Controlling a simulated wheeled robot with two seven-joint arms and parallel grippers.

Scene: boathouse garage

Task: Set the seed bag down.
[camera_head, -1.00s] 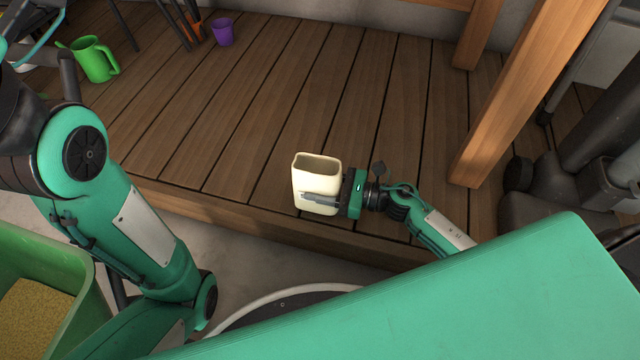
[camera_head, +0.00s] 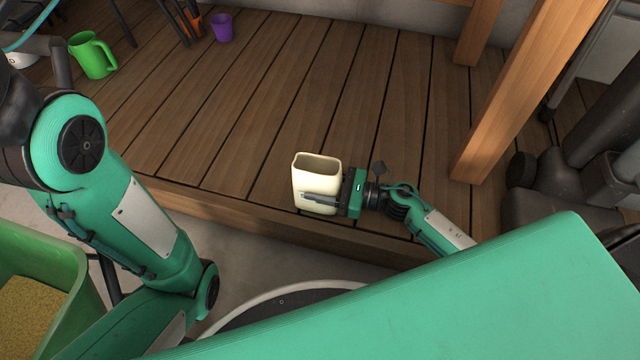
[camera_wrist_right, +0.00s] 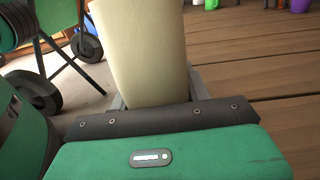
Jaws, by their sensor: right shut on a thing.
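The seed bag (camera_head: 316,170) is a cream, upright, open-topped pouch near the front edge of the wooden deck. My right gripper (camera_head: 322,200) is shut on its lower part, coming from the right. In the right wrist view the bag (camera_wrist_right: 142,50) rises straight up from between the jaws (camera_wrist_right: 155,100). I cannot tell whether its base touches the deck or hangs just above it. My left arm comes in at the left of the head view, but its gripper is out of the picture.
The wooden deck (camera_head: 270,90) is bare behind the bag. A green watering can (camera_head: 92,56) and a purple pot (camera_head: 222,27) stand at the back left. A wooden post (camera_head: 530,90) rises at the right. A green bin (camera_head: 50,285) with grainy yellow contents is at the lower left.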

